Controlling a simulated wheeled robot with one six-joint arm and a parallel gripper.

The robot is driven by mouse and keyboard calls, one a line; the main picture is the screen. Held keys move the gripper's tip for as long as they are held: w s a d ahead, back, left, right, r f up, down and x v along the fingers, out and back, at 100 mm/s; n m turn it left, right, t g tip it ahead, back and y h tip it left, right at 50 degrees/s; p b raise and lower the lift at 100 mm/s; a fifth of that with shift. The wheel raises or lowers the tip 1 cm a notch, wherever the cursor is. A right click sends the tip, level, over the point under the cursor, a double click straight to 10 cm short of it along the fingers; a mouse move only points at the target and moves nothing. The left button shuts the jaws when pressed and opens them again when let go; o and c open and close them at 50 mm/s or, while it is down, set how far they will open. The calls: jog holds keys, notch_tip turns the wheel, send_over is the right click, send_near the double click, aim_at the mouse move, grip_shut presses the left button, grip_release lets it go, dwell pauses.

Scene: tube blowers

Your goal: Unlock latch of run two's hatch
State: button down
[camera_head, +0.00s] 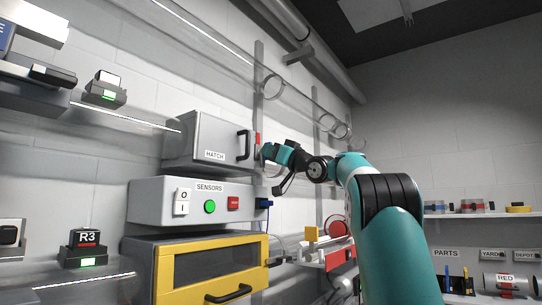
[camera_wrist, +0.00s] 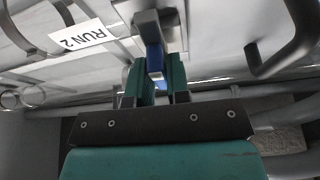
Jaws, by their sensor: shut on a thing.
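The hatch (camera_head: 208,142) is a grey box labelled HATCH on the wall, with a black handle (camera_head: 243,146) on its front. The handle also shows at the right of the wrist view (camera_wrist: 285,48). A RUN 2 label (camera_wrist: 84,36) sits on the clear tube at the left of the wrist view. My gripper (camera_wrist: 156,75) is shut on a blue latch tab (camera_wrist: 154,58), which stands below a grey metal block (camera_wrist: 155,22). In the head view my gripper (camera_head: 265,152) is at the hatch's right edge, just under a small red piece (camera_head: 257,138). The tab is hidden there.
Below the hatch are a SENSORS panel (camera_head: 160,205) with buttons and a yellow-framed box (camera_head: 160,270). Clear tubes run along the wall behind my gripper. Parts shelves (camera_head: 480,215) stand at the right, with open room before them.

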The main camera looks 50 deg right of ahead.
jog(key=shift+f+n+y, duration=0.1)
jog(key=shift+n+y, duration=0.3)
jog(key=shift+n, duration=0.3)
jog(key=c, duration=1.1)
grip_release()
jog(key=shift+c, duration=0.2)
jog(key=b+v, duration=0.7)
jog(key=v, duration=1)
jog(key=shift+s, duration=0.25)
